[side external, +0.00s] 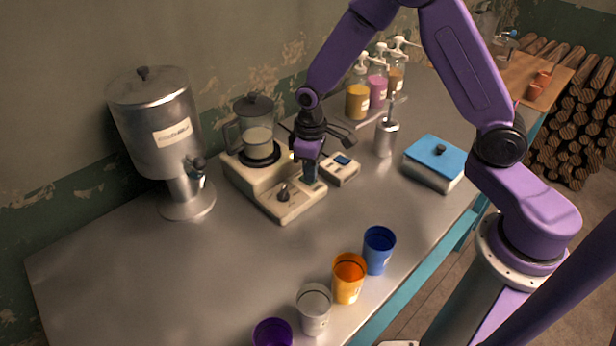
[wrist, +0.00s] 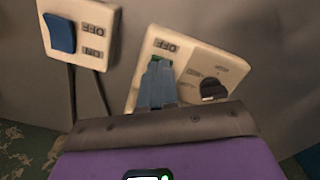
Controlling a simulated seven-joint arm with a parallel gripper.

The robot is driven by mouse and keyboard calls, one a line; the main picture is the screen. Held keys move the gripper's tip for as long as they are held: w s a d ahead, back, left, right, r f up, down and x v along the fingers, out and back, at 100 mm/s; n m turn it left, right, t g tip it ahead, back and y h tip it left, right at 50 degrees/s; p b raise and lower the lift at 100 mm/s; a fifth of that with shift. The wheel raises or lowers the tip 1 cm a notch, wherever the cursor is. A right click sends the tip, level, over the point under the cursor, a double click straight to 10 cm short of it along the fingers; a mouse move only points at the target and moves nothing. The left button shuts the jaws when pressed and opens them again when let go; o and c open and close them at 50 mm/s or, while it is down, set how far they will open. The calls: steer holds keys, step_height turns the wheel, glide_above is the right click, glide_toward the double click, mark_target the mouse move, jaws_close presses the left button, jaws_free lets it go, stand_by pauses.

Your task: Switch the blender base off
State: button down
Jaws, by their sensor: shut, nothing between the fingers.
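The cream blender base (side external: 262,185) stands on the metal table, with a clear jug (side external: 257,135) holding pale liquid on its rear part. Its front panel (wrist: 220,68) fills the middle of the wrist view, with an "OFF" label and a dark dial (wrist: 212,88). My gripper (side external: 309,178) is shut and empty, pointing down at the panel's switch area beside the dial. In the wrist view its bluish fingertips (wrist: 158,66) are just below the "OFF" label. A small green patch shows at the tips. The fingers hide most of the switch, so its position and any contact are unclear.
A separate switch box (side external: 340,170) with a blue rocker (wrist: 60,34) sits close beside the base. A metal dispenser (side external: 158,125) stands left, pump bottles (side external: 377,88) behind, and a blue-lidded box (side external: 434,160) right. Several cups (side external: 348,278) line the front edge.

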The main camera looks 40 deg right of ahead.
steer(key=shift+f, duration=0.15)
steer(key=shift+r, duration=3.5)
steer(key=s+d+r+n, duration=0.1)
steer(key=s+r+n, duration=0.2)
steer(key=s, duration=1.1)
steer(key=s+d+r+n, duration=0.2)
steer(key=s+r, duration=0.3)
steer(key=s, duration=0.8)
steer(key=shift+s+d+n, duration=0.2)
steer(key=shift+s+n, duration=0.15)
steer(key=shift+n, duration=0.45)
